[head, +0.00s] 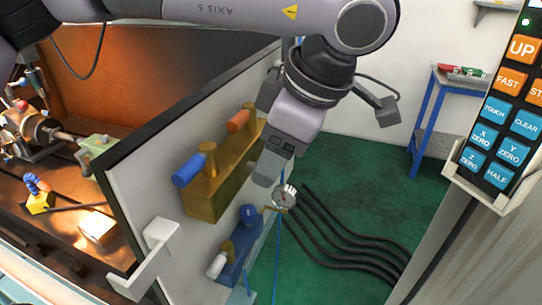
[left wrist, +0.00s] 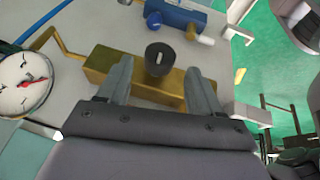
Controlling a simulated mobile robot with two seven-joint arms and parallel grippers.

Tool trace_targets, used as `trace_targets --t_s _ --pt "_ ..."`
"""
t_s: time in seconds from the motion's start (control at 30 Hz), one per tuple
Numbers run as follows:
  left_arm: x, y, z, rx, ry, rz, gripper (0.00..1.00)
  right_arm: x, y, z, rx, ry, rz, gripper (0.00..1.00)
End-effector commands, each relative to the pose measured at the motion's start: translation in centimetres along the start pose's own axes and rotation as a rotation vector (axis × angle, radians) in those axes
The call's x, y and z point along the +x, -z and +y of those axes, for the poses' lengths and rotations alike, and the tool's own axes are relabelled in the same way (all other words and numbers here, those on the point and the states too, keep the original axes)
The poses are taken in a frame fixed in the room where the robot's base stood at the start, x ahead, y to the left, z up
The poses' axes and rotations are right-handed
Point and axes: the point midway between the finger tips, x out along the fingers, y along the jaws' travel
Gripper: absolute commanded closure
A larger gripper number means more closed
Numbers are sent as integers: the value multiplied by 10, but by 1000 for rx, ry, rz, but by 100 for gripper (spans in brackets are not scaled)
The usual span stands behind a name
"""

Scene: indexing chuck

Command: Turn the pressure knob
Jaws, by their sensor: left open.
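The pressure knob (left wrist: 159,62) is a dark round knob with a pale mark on its face, in the left wrist view. It stands in front of the gold block (left wrist: 103,66). My left gripper (left wrist: 160,68) is open, with one finger on each side of the knob and gaps visible; I cannot tell its depth around the knob. In the head view my left gripper (head: 270,165) is beside the right end of the gold block (head: 205,202), and the knob is hidden there. A round gauge (left wrist: 25,80) with a red needle is at the left. My right gripper is not in view.
The gold block carries blue (head: 188,169) and orange (head: 238,121) handles. A blue valve body (head: 236,247) with a white handle is lower on the panel (head: 130,190). Black hoses (head: 340,240) lie on the green floor.

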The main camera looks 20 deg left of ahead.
Motion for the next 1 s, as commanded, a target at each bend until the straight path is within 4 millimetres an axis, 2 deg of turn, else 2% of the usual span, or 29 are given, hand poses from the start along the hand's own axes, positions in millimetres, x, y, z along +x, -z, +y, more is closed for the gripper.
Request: trace_targets --t_s 0.2,0.53,0.7,1.0 --pt "24 0 0 1 1 0 35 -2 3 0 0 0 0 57" --pt "29 0 0 0 0 -1 35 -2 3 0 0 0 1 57" --pt "29 0 0 0 1 -1 90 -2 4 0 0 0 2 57" --pt "28 0 0 8 24 -1 91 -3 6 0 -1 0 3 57"
